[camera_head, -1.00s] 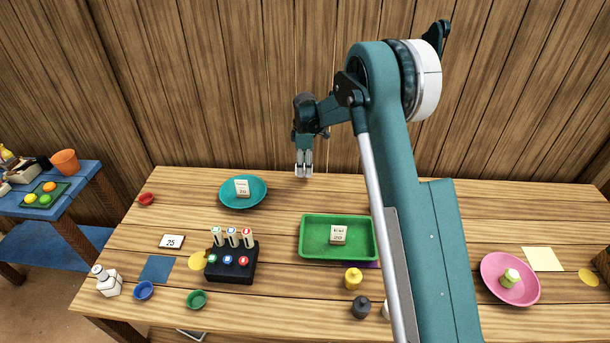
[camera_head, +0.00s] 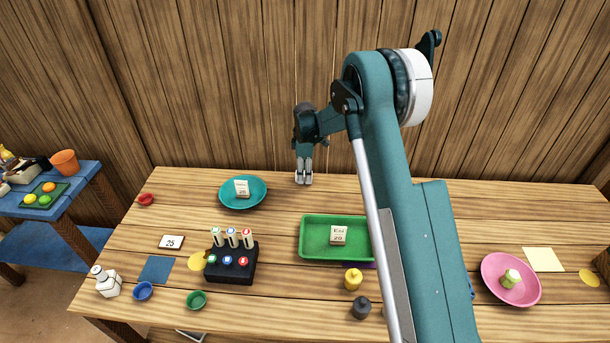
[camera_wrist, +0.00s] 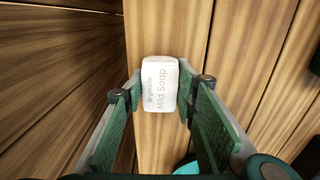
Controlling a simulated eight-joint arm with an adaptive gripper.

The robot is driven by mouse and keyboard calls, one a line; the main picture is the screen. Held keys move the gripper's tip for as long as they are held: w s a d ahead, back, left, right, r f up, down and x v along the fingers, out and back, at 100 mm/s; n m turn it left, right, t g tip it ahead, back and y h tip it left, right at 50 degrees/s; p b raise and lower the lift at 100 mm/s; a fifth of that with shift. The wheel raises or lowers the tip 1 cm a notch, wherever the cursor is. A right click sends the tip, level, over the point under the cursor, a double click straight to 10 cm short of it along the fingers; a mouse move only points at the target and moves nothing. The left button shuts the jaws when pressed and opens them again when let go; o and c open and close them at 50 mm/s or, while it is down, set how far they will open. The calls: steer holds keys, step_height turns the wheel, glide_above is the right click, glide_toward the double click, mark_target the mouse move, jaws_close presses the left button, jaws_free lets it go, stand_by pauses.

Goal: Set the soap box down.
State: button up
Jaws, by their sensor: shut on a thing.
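The soap box (camera_wrist: 160,88) is a small white block with "Mild Soap" printed on it. In the wrist view it sits between the fingertips of my gripper (camera_wrist: 158,92), which is shut on it. In the head view my gripper (camera_head: 303,180) points down near the back edge of the wooden table (camera_head: 420,197), right of the teal plate (camera_head: 258,201) and behind the green tray (camera_head: 302,250). The box is hard to make out there, and I cannot tell whether it touches the table.
The teal plate and green tray each hold a labelled block. A black rack (camera_head: 232,273) of stamps stands front left. A yellow weight (camera_head: 353,279) and a dark weight (camera_head: 360,307) stand before the tray. A pink plate (camera_head: 500,291) lies right. Bare wood surrounds the spot under my gripper.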

steer(key=shift+f, duration=0.15)
steer(key=o, duration=0.9)
step_height(320, 180, up, 12)
steer(key=p, duration=0.1)
stand_by(0.3)
stand_by(0.5)
steer(key=shift+r, duration=0.25)
